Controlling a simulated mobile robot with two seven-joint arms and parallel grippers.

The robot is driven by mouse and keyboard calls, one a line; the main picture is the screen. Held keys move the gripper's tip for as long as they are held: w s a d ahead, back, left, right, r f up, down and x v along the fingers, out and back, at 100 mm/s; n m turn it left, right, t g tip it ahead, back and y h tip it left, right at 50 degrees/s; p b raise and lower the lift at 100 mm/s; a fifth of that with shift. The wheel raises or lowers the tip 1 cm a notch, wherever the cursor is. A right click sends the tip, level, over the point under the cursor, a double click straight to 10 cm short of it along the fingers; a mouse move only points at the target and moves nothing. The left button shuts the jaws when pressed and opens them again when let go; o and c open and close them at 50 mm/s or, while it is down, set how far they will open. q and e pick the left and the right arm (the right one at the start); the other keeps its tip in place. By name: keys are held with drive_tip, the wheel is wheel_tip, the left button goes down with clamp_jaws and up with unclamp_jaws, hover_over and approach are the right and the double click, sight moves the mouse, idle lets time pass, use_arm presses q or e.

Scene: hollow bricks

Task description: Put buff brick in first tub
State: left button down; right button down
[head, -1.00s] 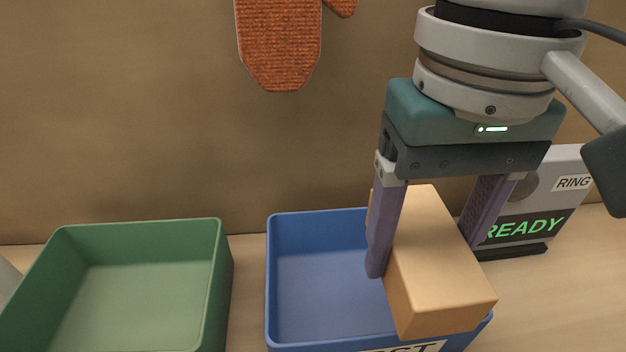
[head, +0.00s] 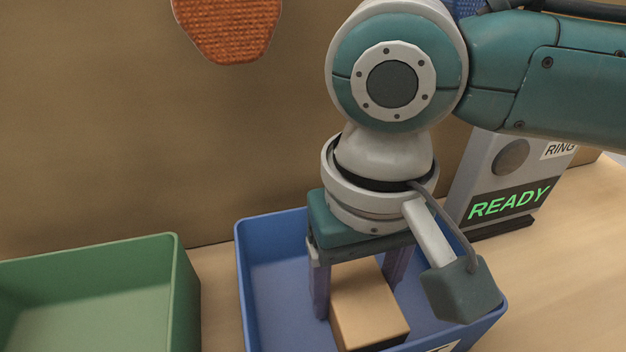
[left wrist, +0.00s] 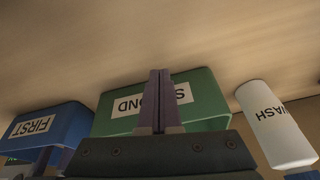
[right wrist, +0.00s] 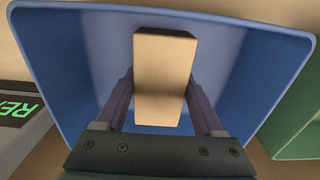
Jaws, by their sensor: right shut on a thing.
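The buff brick (head: 368,308) is a tan block inside the blue tub (head: 243,290); it also shows in the right wrist view (right wrist: 164,75). The blue tub bears the label FIRST in the left wrist view (left wrist: 36,127). My right gripper (head: 358,292) points down into this tub, with its fingers on either side of the brick and shut on it. I cannot tell whether the brick touches the tub floor. My left gripper (left wrist: 160,74) is shut and empty in the left wrist view, with its fingers together.
A green tub (head: 186,300) stands left of the blue one; its label reads SECOND in the left wrist view. A grey box with a READY display (head: 508,204) stands at the right. A white WASH container (left wrist: 275,125) and an orange hanging mitt (head: 228,30) also show.

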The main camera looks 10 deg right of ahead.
sight(356, 281)
drive_tip(key=shift+w, duration=0.1)
unclamp_jaws()
drive_tip(key=shift+f, duration=0.1)
use_arm(q)
drive_tip(key=shift+w, duration=0.1)
drive_tip(key=shift+d+r, duration=0.1)
use_arm(e)
drive_tip(key=shift+r, duration=0.35)
use_arm(q)
wheel_tip(356, 281, up, 3)
drive_tip(key=p, duration=0.3)
use_arm(e)
wheel_tip(356, 281, up, 12)
drive_tip(key=shift+f, duration=0.2)
